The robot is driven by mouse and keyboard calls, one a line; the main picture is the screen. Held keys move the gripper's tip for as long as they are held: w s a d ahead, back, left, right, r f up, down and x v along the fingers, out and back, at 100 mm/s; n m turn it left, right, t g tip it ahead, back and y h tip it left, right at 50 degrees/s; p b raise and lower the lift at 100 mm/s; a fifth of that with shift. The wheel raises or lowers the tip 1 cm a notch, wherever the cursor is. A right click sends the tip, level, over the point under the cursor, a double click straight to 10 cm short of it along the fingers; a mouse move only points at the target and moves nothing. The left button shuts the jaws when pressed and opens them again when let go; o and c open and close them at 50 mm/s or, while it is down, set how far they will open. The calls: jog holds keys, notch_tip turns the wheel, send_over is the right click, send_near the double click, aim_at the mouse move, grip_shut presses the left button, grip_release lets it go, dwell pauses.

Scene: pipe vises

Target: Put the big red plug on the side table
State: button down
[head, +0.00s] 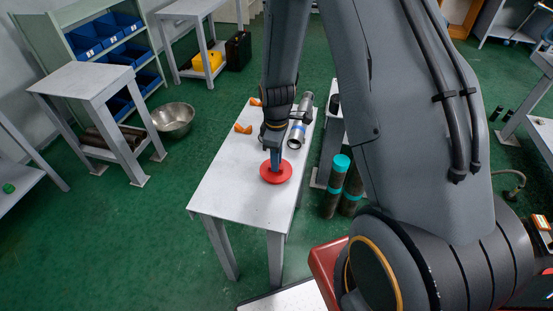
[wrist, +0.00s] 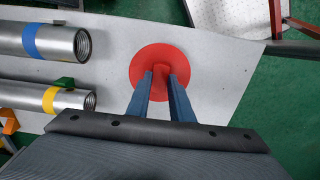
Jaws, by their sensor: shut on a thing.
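The big red plug (head: 276,173) is a flat red disc with a raised grip. It is at the near half of a long grey-white table (head: 221,190). My gripper (head: 276,158) points down over it. In the wrist view the plug (wrist: 144,63) lies between the blue fingertips of my gripper (wrist: 160,76), which are shut on its raised grip. The disc appears at or just above the tabletop; I cannot tell whether it touches.
Metal pipes with a blue band (wrist: 33,41) and a yellow band (wrist: 62,100) lie beside the plug. Orange pieces (head: 243,129) lie farther back. Dark pipes with teal caps (head: 341,162) stand right of the table. A smaller grey table (head: 85,80) is at left, a metal bowl (head: 172,120) on the floor.

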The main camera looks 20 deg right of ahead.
jog(key=shift+f, duration=0.15)
jog(key=c, duration=1.6)
grip_release()
jog(key=shift+o, duration=0.2)
notch_tip(320, 180, up, 11)
jog(key=b, duration=0.3)
jog(key=s+r+m, duration=0.3)
jog(key=s+m, duration=0.2)
jog(key=s, duration=0.1)
jog(key=s+a+r+m+t, duration=0.1)
jog(key=s+r+m, duration=0.2)
jog(key=s+m, duration=0.3)
jog(key=shift+s+t, duration=0.3)
jog(key=shift+s, duration=0.4)
jog(key=shift+a, duration=0.1)
